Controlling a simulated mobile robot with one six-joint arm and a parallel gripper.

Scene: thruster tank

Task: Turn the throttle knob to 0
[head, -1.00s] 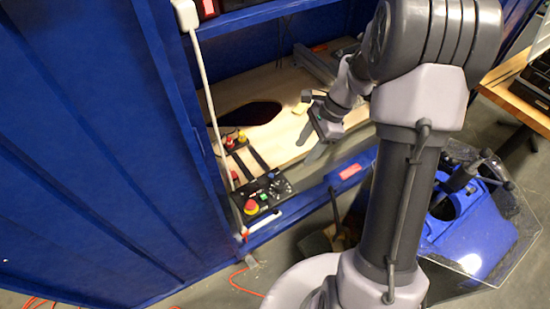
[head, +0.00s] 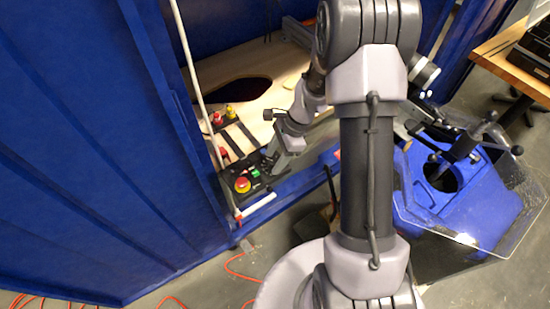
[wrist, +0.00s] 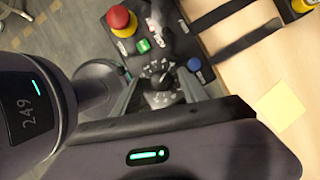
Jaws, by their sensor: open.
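The throttle knob (wrist: 163,80) is a small black dial with pale marks around it, on the black control panel (wrist: 188,46) in the wrist view. I cannot read which mark its pointer faces. My gripper (wrist: 160,88) is open, with one finger to each side of the knob in the picture; I cannot tell whether they touch it. In the head view my gripper (head: 275,168) is low over the right part of the panel (head: 256,190), and it hides the knob there.
A red mushroom button (wrist: 120,20) on a yellow base, a green button (wrist: 143,46) and a blue button (wrist: 194,64) share the panel. A yellow note (wrist: 281,108) lies on the wooden board. A white pole (head: 198,85) stands left of the panel.

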